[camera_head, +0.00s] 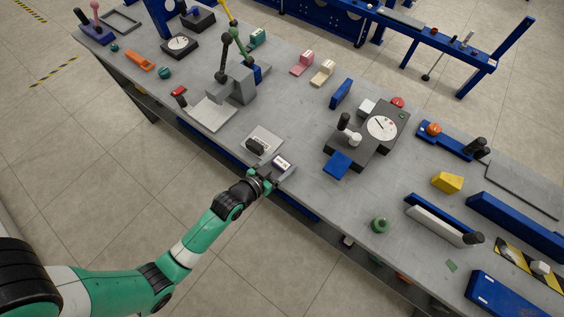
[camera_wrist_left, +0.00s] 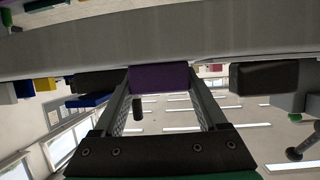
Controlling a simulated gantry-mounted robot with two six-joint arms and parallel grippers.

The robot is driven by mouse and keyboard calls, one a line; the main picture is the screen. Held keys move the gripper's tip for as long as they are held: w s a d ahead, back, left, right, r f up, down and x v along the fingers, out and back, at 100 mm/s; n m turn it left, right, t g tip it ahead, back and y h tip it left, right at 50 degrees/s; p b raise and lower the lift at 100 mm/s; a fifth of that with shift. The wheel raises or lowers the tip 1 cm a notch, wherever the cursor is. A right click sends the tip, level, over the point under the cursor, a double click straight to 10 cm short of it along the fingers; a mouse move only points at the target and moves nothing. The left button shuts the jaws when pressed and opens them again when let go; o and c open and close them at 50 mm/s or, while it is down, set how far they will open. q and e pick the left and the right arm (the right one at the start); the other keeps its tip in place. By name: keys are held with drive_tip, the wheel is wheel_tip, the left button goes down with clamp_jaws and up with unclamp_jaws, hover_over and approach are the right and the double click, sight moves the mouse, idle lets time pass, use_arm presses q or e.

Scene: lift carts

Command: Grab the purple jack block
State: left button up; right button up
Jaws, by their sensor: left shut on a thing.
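The purple jack block (camera_wrist_left: 159,77) sits between the two fingertips of my left gripper (camera_wrist_left: 160,88) in the left wrist view. In the head view the block (camera_head: 281,162), with a pale label on its top, is at the near edge of the table. My left gripper (camera_head: 270,178) reaches it from the near side and is shut on it. The block appears to be at table level; I cannot tell whether it touches the top. My right gripper is in neither view.
The grey table (camera_head: 300,125) runs diagonally. A grey plate with a dark part (camera_head: 262,142) lies just left of the block. A black dial stand (camera_head: 366,142) and a blue block (camera_head: 337,165) stand to the right. A grey angled fixture (camera_head: 233,86) stands farther back.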

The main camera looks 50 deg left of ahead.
sight(283, 165)
use_arm(q)
drive_tip(key=shift+r+p, duration=0.35)
drive_tip(key=shift+r, duration=0.3)
drive_tip(key=r, duration=0.1)
drive_tip(key=r+p, duration=0.1)
drive_tip(key=r, duration=0.1)
drive_tip(key=shift+s+d+r+p, duration=0.1)
drive_tip(key=shift+s+d+p, duration=0.05)
drive_tip(key=shift+d+p, duration=0.2)
drive_tip(key=s+d+r+p, duration=0.3)
drive_tip(key=s+d+r, duration=0.5)
drive_tip(key=d, duration=0.2)
drive_tip(key=shift+d+r, duration=0.25)
drive_tip(key=shift+d, duration=0.1)
